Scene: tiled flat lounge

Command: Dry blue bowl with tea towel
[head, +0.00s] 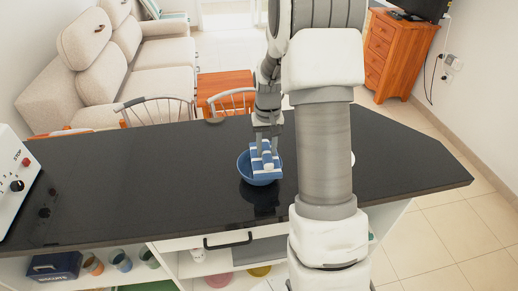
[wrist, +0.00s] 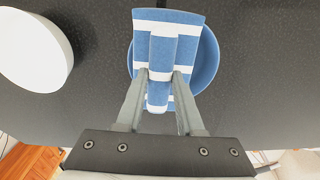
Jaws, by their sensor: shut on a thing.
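The blue bowl (head: 245,171) stands on the black counter, left of my arm. Its right rim also shows in the wrist view (wrist: 209,58). The tea towel (head: 258,166), blue with white stripes, lies over the bowl's opening and covers much of its inside. In the wrist view the towel (wrist: 164,45) is pinched into a ridge between the fingers. My gripper (wrist: 160,78) is shut on the towel, over the bowl; in the head view it (head: 266,143) points down. Whether the towel touches the bowl's inner wall is hidden.
A white round dish (wrist: 35,50) is at the left in the wrist view; my arm mostly hides it in the head view. The black counter (head: 130,185) is clear left of the bowl, up to a white appliance (head: 15,180). Chairs (head: 160,110) stand behind the counter.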

